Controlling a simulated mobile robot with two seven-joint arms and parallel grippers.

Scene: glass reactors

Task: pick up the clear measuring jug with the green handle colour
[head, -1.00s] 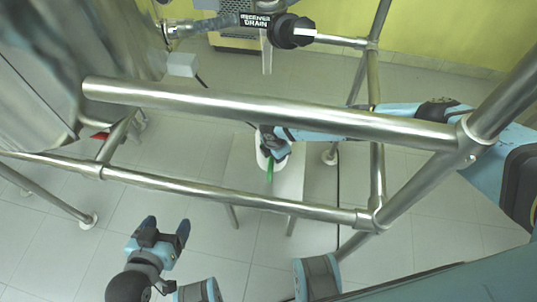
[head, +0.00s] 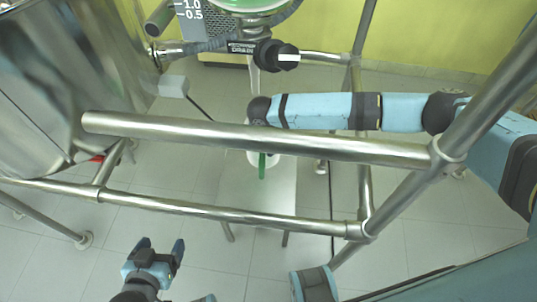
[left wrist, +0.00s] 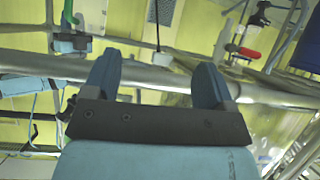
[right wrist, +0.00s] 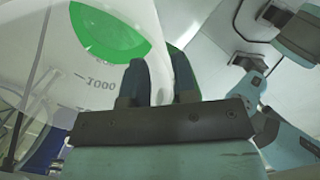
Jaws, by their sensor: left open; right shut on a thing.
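The clear measuring jug (head: 253,157) shows in the head view just below the long steel rail, over the small grey stool. Its green handle (head: 262,166) faces the front, and the rail hides part of the jug. In the right wrist view the jug (right wrist: 75,85) fills the left side, with a "1000" mark. In the head view the rail hides this gripper. My left gripper (head: 160,252) is open and empty at the lower left, well apart from the jug.
The long steel rail (head: 200,130) and a lower rail (head: 200,209) cross in front of the stool (head: 275,203). The drain valve (head: 275,55) hangs above the jug. A shiny metal vessel (head: 50,110) stands at the left. The floor near my left gripper is clear.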

